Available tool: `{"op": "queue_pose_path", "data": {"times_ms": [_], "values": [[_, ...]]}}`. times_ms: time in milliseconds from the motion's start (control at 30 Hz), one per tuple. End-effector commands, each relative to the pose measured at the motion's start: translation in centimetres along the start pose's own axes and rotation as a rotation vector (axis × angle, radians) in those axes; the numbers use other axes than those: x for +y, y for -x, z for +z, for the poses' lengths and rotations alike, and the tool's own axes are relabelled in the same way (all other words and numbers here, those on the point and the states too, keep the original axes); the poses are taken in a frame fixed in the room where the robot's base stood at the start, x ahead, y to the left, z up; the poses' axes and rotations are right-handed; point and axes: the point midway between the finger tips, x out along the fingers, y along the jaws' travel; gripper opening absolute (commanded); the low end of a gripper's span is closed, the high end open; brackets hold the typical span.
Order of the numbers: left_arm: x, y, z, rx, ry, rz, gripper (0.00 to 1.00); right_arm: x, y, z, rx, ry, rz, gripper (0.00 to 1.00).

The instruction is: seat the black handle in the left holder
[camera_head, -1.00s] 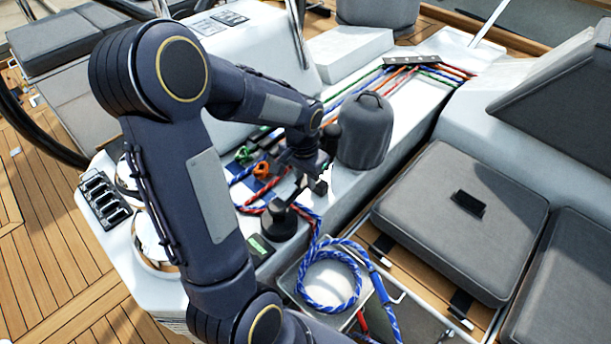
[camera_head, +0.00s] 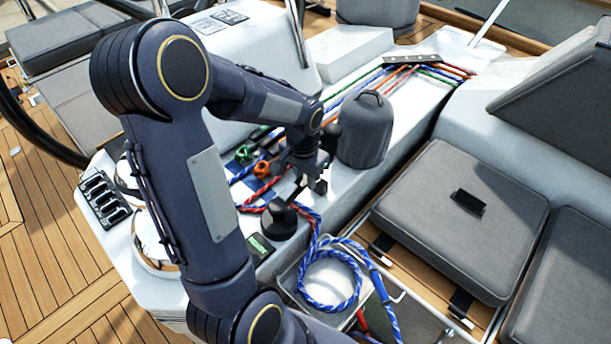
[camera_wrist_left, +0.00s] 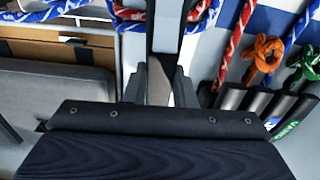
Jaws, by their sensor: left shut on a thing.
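My left gripper (camera_head: 312,184) is low beside the front end of the white console, above the coiled blue rope. In the left wrist view its fingers (camera_wrist_left: 158,88) are shut on a dark bar, which I take to be the black handle (camera_wrist_left: 165,30). The bar runs up and out of the picture between ropes. In the head view the handle is hard to tell from the dark gripper and the black rounded piece (camera_head: 279,219) just below left of it. I cannot make out the left holder for certain. My right gripper is not in view.
A blue rope coil (camera_head: 325,285) lies in a tray beside the console. Red and blue ropes run close under the gripper. A grey covered winch (camera_head: 366,130) stands just right of it. Grey seat cushions (camera_head: 462,220) lie to the right. A black rack (camera_head: 103,199) is at left.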

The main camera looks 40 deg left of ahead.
Motion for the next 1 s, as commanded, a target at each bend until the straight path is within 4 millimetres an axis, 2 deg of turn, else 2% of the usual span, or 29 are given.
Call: {"op": "queue_pose_path", "data": {"times_ms": [433,1000], "values": [[0.0,-0.2,0.0,0.001,0.0,0.0,0.0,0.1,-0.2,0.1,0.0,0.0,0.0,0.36],[0.0,-1.9,0.1,0.001,0.0,0.0,0.0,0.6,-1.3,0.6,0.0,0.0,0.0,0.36]]}}
